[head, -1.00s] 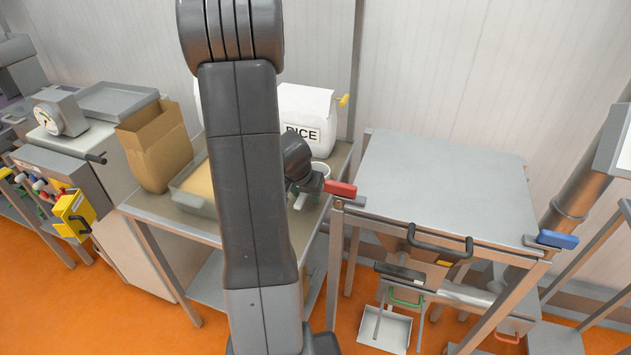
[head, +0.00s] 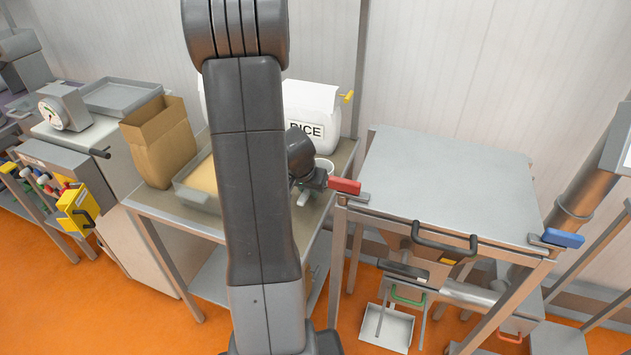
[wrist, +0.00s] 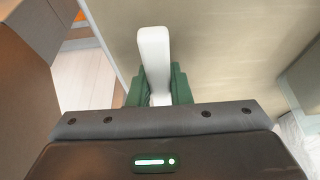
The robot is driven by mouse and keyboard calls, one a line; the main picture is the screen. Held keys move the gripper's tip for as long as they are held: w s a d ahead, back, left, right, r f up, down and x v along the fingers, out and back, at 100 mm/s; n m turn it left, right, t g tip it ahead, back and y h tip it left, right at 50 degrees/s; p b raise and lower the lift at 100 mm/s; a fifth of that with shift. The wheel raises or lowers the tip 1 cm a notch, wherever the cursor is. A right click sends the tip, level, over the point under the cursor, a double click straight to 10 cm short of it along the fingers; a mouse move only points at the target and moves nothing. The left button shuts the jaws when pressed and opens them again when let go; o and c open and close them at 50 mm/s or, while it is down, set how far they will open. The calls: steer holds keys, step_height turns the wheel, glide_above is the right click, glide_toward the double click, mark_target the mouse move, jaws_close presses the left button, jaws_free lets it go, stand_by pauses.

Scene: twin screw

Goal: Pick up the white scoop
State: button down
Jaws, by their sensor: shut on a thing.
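The white scoop (wrist: 154,62) shows in the wrist view as a pale, smooth handle standing between the green fingers. My gripper (wrist: 155,88) is shut on this handle. The rest of the scoop is hidden. In the head view my gripper (head: 306,192) is over the right part of the steel table, mostly behind my arm. A small white piece at its fingers seems to be the scoop (head: 303,199). I cannot tell whether the scoop touches the table.
A white rice bag (head: 312,112) stands behind the gripper. A shallow tray with tan contents (head: 200,180) and a brown paper bag (head: 163,150) stand to the left.

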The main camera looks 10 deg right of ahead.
steer(key=shift+r, duration=0.1)
steer(key=shift+r+p, duration=0.2)
steer(key=shift+p, duration=0.25)
step_height(320, 180, up, 10)
steer(key=shift+p, duration=1.2)
